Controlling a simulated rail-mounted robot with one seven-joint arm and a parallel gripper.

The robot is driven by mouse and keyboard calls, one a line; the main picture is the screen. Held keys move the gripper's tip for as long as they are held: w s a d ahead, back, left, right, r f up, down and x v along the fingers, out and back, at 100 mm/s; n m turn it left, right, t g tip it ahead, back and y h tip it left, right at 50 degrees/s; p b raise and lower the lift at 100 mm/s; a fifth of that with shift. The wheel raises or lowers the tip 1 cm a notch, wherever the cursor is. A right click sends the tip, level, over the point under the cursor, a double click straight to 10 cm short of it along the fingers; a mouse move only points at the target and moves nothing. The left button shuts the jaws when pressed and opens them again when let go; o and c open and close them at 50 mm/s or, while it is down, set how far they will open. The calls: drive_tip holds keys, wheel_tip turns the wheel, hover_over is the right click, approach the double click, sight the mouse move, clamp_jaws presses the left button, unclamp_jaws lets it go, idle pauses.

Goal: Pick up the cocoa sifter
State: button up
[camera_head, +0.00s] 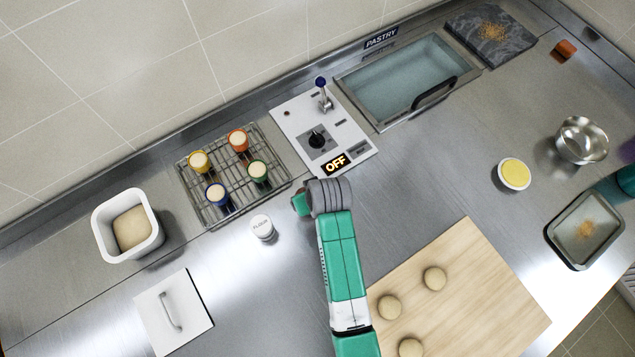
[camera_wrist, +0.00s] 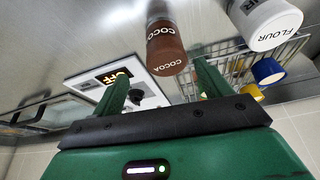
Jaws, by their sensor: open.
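The cocoa sifter (camera_wrist: 166,52) is a brown cylinder with COCOA lettering. In the wrist view it shows at top centre, in line with the gap between my two green fingers. My gripper (camera_wrist: 161,72) is open, with one finger to each side of the sifter's near end in the picture; I cannot tell whether either touches it. In the head view my gripper (camera_head: 301,203) is low at the counter, right of the flour shaker, and the cocoa sifter is hidden behind my arm.
The white flour shaker (camera_head: 262,227) stands close by, also in the wrist view (camera_wrist: 266,22). A wire rack (camera_head: 192,178) with several coloured cups and a control panel (camera_head: 290,123) reading OFF lie behind. A wooden board (camera_head: 490,285) with dough rounds is at right front.

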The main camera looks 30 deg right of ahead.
drive_tip(key=x, duration=0.5)
drive_tip(key=a+x, duration=0.1)
drive_tip(key=x, duration=0.1)
drive_tip(key=shift+w+f+b, duration=0.2)
drive_tip(key=shift+f+b, duration=0.1)
drive_tip(key=shift+b, duration=0.05)
drive_tip(key=c, duration=1.1)
